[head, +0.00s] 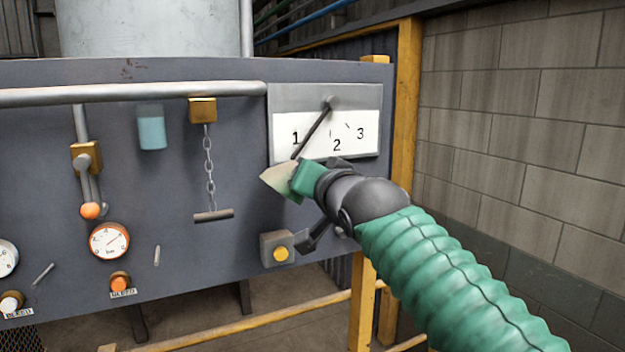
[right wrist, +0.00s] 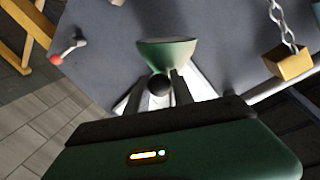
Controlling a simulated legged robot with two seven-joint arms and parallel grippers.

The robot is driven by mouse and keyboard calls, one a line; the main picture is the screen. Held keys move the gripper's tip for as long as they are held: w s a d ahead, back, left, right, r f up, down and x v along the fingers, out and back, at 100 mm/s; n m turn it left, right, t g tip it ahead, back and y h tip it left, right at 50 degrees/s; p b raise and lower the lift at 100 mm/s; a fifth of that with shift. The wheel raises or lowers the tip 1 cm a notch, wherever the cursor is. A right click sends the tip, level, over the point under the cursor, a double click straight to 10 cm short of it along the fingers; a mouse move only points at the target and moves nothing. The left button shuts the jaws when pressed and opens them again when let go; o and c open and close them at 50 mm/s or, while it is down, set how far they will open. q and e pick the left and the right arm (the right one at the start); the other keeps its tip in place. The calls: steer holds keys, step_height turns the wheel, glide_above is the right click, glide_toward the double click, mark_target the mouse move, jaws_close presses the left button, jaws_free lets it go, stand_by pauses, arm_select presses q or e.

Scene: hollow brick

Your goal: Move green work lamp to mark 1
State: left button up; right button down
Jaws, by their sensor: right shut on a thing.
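The green work lamp (head: 306,178) is at the lower end of a dark rod (head: 313,131). The rod hangs from a pivot at the top of the white scale plate (head: 358,128) and slants down-left, passing just right of the figure 1. The lamp sits below the plate, its pale open end facing left. My right gripper (head: 318,183) is shut on the lamp from the right and hides part of it. In the right wrist view the lamp's shade (right wrist: 166,54) stands beyond the fingers, with a black ball (right wrist: 158,85) between them. My left gripper is in neither view.
A chain with a bar (head: 210,172) hangs left of the lamp. Pressure gauges (head: 109,241) and an orange-tipped lever (head: 90,210) are farther left. A yellow post (head: 408,90) stands right of the panel.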

steer(key=shift+a, duration=0.15)
steer(key=c, duration=1.2)
jaws_free()
steer(key=shift+o, duration=0.5)
steer(key=shift+a, duration=0.1)
steer(key=shift+s+b, duration=0.35)
steer(key=b+v, duration=0.6)
steer(key=v, duration=1)
